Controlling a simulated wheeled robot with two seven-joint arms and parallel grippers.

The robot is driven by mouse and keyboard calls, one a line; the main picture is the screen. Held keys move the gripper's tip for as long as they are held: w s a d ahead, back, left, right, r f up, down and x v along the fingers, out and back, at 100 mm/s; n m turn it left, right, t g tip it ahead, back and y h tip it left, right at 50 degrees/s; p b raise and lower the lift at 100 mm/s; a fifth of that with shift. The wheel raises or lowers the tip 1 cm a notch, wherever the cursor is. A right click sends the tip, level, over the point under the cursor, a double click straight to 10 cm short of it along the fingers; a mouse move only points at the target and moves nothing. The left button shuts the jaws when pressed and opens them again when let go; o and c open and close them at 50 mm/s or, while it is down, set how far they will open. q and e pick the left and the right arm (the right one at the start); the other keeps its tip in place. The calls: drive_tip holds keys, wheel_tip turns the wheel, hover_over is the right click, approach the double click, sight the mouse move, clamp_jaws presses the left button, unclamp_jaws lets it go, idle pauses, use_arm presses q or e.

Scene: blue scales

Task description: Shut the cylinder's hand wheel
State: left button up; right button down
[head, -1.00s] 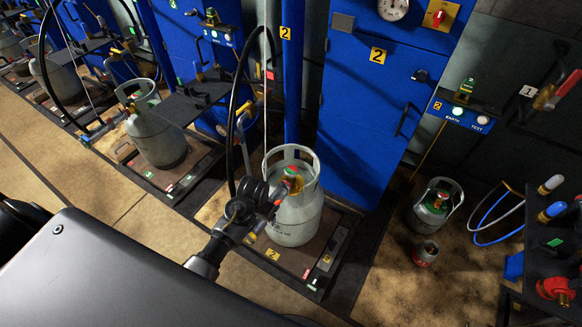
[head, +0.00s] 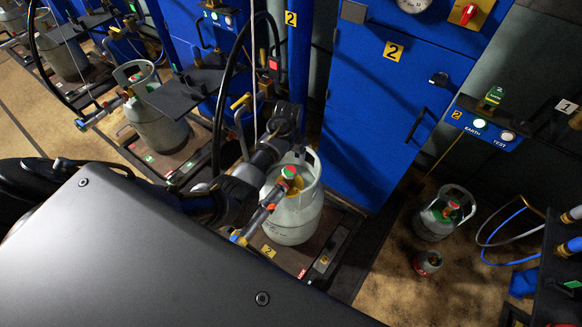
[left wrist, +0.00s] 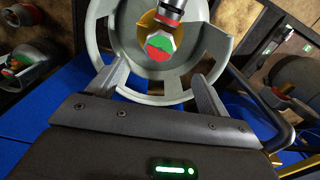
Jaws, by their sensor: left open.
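The grey cylinder (head: 293,215) stands upright on scale 2 (head: 322,262). Its red and green hand wheel (head: 289,172) sits inside the open collar, with a filling connector (head: 258,214) attached at the valve. In the left wrist view the hand wheel (left wrist: 160,46) shows face-on inside the round collar (left wrist: 222,45). My left gripper (head: 286,122) is at the back of the cylinder's top. It is open, and its two fingers (left wrist: 157,72) point towards the wheel from either side, with nothing between them. Its fingertips are hard to make out in the head view. My right gripper is not in view.
A blue cabinet (head: 372,120) stands close behind the cylinder. A black hose (head: 217,125) hangs to its left. Another cylinder (head: 155,115) stands on the scale to the left. A small cylinder (head: 440,213) and a red-grey can (head: 427,263) stand on the floor at right.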

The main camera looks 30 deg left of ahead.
sight(289, 171)
use_arm(q)
wheel_tip(289, 171, down, 4)
drive_tip(key=shift+r, duration=0.25)
wheel_tip(289, 171, down, 6)
drive_tip(key=shift+r+b, duration=0.25)
drive_tip(key=shift+b, duration=0.7)
drive_tip(key=shift+w+f, duration=0.1)
drive_tip(key=shift+f, duration=0.4)
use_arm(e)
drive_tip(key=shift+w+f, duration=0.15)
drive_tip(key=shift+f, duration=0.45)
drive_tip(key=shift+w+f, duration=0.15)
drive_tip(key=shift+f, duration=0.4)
use_arm(q)
drive_tip(key=shift+c, duration=0.6)
drive_tip(key=c, duration=0.9)
